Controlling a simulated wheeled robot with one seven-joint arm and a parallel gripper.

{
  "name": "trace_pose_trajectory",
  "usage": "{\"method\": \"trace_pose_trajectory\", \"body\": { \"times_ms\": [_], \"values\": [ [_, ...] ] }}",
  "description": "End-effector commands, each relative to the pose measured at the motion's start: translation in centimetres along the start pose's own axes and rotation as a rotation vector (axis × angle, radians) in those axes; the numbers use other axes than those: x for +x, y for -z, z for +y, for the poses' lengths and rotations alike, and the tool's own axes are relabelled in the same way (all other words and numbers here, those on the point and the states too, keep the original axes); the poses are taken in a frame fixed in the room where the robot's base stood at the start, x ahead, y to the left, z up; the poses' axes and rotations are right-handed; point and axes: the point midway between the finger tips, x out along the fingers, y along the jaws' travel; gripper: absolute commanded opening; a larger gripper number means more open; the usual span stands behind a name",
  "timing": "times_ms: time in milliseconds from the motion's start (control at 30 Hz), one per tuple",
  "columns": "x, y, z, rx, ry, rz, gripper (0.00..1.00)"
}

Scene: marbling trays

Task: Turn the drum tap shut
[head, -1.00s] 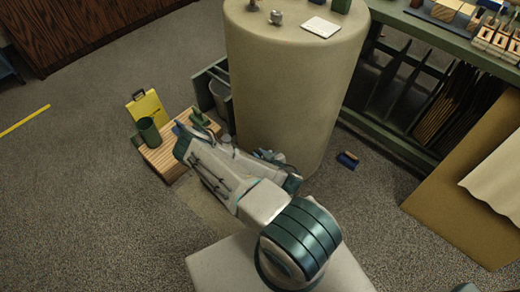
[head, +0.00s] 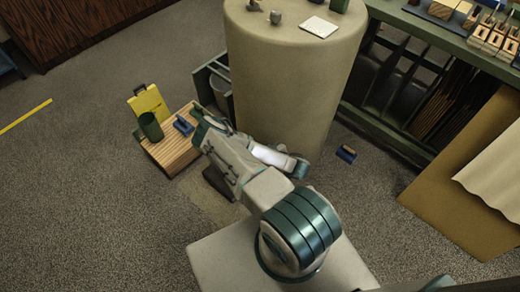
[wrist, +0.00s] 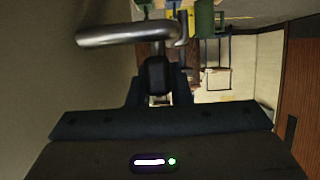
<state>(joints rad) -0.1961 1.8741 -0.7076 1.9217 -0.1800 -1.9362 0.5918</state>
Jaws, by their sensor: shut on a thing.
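The drum (head: 290,75) is a large beige cylinder standing upright. My arm hides its lower front and the tap in the head view. In the wrist view a shiny bent metal tube of the tap (wrist: 115,37) crosses the top, with a short metal piece running down from it to my fingers. My gripper (wrist: 158,78) is shut on this tap part, which is mostly hidden between the dark fingers. I cannot tell how far the tap is turned.
A blue block-like tool (head: 346,154) lies on the carpet. A green rack (head: 400,85) stands right; carpet at left is open.

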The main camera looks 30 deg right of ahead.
Motion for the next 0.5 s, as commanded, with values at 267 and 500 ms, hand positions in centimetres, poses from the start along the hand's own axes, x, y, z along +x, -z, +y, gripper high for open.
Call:
{"method": "trace_pose_trajectory", "body": {
  "times_ms": [267,500],
  "values": [
    [0.1,0.1,0.1,-0.001,-0.001,0.004,0.4],
    [-0.8,0.1,0.1,0.001,-0.003,0.002,0.4]
  ]
}}
